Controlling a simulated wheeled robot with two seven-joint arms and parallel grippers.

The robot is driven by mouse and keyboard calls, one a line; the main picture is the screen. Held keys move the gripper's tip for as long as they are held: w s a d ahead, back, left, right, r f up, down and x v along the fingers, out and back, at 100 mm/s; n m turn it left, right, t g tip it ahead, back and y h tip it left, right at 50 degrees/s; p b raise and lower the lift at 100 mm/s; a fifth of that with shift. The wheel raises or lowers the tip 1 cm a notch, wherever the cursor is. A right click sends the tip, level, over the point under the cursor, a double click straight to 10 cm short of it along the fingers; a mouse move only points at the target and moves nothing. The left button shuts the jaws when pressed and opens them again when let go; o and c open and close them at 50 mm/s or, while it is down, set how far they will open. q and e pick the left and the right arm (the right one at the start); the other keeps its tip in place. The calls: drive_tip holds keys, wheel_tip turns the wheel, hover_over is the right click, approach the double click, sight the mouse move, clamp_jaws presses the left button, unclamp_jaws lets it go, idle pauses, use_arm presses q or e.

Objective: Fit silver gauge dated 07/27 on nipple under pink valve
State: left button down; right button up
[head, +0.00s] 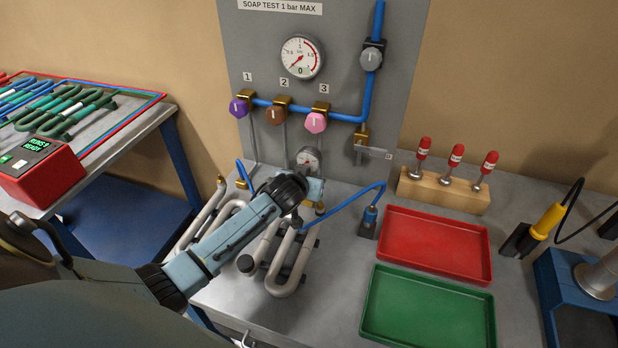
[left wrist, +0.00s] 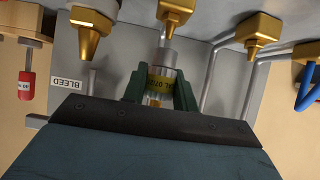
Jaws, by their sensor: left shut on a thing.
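A silver gauge (head: 308,157) with a white dial shows just above my left gripper (head: 314,185) in the head view. In the left wrist view the gripper's dark green fingers (left wrist: 158,95) are shut on the gauge's silver body (left wrist: 168,58). Its yellow band reads "CAL 07/2", with the last digit cut off. A brass nipple (left wrist: 175,12) is close to the held gauge's silver end; I cannot tell whether they touch. The pink valve (head: 316,122) is on the panel under label 3, above the gauge. My right gripper is not in view.
Other brass nipples stand either side in the wrist view (left wrist: 95,35) (left wrist: 265,35). Bent grey coils (head: 290,275) lie below my arm. A blue hose (head: 355,195) curves right of the gripper. A red tray (head: 437,243), green tray (head: 430,310) and plug block (head: 443,192) are rightward.

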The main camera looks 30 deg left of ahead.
use_arm(q)
drive_tip(key=shift+f, duration=0.15)
drive_tip(key=shift+f+b, duration=0.6)
drive_tip(key=shift+f, duration=0.25)
